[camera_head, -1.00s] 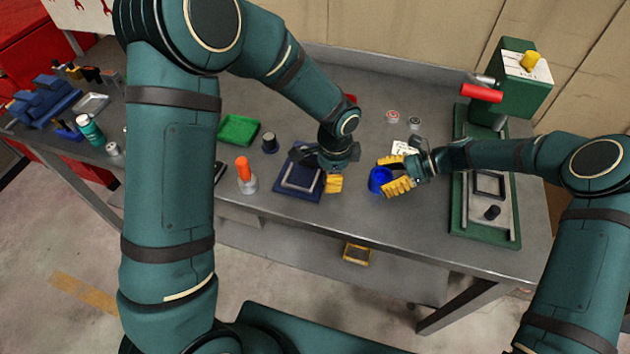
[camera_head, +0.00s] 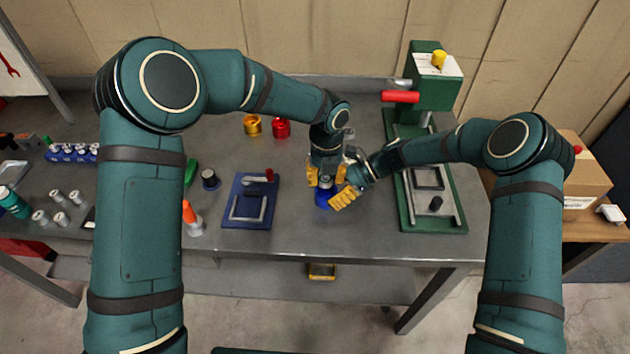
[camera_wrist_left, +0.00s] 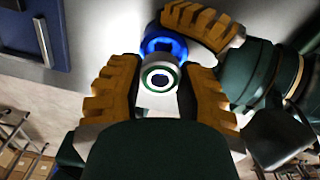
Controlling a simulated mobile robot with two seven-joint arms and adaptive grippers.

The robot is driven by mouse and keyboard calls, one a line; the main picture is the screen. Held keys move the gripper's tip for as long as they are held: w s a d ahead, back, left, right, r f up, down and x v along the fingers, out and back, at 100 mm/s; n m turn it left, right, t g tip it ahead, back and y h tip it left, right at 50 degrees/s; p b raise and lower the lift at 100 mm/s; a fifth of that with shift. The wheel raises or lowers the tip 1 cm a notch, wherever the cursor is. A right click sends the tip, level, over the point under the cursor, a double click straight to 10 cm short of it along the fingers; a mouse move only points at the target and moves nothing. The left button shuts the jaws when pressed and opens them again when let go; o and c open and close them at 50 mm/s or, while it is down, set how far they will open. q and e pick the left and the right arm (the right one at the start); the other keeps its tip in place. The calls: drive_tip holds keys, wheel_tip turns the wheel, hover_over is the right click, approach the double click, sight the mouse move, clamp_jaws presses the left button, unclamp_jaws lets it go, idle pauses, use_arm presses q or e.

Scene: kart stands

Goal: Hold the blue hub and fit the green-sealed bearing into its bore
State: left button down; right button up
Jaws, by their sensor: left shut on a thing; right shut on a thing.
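The blue hub (camera_head: 323,202) sits at the front middle of the bench, partly hidden by my grippers. My right gripper (camera_head: 338,198) is shut on it from the right; one of its yellow fingers also shows beside the hub (camera_wrist_left: 152,43) in the left wrist view. My left gripper (camera_head: 327,178) points down directly above the hub. It is shut on the green-sealed bearing (camera_wrist_left: 150,73), a pale ring with a green band between its yellow fingers. The bearing overlaps the hub's near edge in the left wrist view. I cannot tell whether they touch.
A blue fixture plate (camera_head: 232,216) with a red handle lies left of the hub. A green press (camera_head: 433,88) with a long base stands to the right. Gold (camera_head: 252,126) and red (camera_head: 281,129) cups stand behind. An orange-topped bottle (camera_head: 190,217) stands near the front edge.

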sight(327, 191)
use_arm(q)
drive_tip(key=shift+d+m, duration=0.25)
drive_tip(key=shift+m, duration=0.15)
drive_tip(key=shift+f, duration=0.15)
drive_tip(key=shift+f, duration=1.45)
drive_tip(key=shift+r, duration=0.2)
drive_tip(key=shift+r, duration=0.1)
drive_tip(key=c, duration=0.6)
unclamp_jaws()
drive_tip(key=shift+d, duration=0.1)
use_arm(e)
drive_tip(key=shift+a, duration=0.1)
drive_tip(key=shift+r, duration=0.1)
